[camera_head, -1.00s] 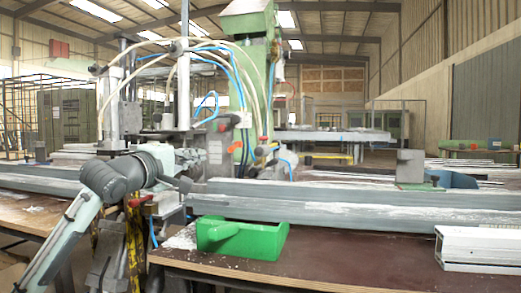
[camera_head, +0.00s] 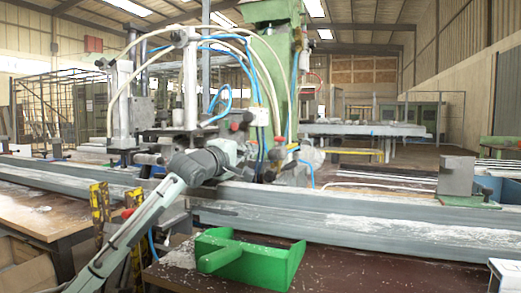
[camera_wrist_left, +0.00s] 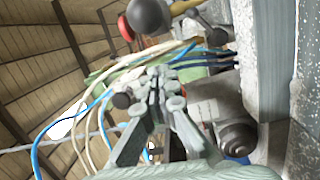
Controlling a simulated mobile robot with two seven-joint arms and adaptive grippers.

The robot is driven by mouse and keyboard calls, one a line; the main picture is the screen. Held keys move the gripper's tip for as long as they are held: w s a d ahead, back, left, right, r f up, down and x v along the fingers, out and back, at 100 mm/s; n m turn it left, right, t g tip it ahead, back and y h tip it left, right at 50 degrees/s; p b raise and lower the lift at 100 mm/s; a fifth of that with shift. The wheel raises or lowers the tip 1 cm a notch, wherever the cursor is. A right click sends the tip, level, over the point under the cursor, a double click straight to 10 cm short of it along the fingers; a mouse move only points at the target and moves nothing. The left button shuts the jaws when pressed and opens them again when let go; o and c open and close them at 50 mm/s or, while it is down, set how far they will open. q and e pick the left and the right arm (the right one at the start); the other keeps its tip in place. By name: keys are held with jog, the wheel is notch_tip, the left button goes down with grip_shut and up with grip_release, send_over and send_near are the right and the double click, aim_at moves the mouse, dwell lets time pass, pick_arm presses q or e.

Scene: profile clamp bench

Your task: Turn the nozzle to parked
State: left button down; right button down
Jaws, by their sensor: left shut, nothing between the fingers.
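I cannot single out the nozzle for certain among the hoses and fittings of the clamp machine (camera_head: 278,75). Blue hoses (camera_head: 222,100) and pale hoses loop down its front; they also show in the wrist view, behind my fingers. My left gripper (camera_head: 228,150) is at the machine's lower front, above the long grey profile, partly hidden by my wrist. In the wrist view its fingers (camera_wrist_left: 158,85) are together and empty. A dark ball knob (camera_wrist_left: 151,16) and a red knob (camera_wrist_left: 126,27) show beyond the fingertips; I see no contact with them. My right gripper is out of view.
A long grey profile (camera_head: 340,225) runs across the bench in front of the machine. A green tray (camera_head: 275,268) sits on the brown bench top (camera_head: 350,268). A grey block (camera_head: 456,176) stands at the right. Yellow posts (camera_head: 101,212) stand by my arm.

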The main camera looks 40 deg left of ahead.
pick_arm(q)
jog(key=shift+s+d+f, duration=0.15)
jog(key=shift+d, duration=0.85)
jog(key=shift+s+d+f, duration=0.1)
jog(key=shift+d+f, duration=0.05)
jog(key=shift+d, duration=0.8)
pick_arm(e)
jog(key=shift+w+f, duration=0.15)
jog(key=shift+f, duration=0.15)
pick_arm(q)
jog(key=shift+d, duration=0.1)
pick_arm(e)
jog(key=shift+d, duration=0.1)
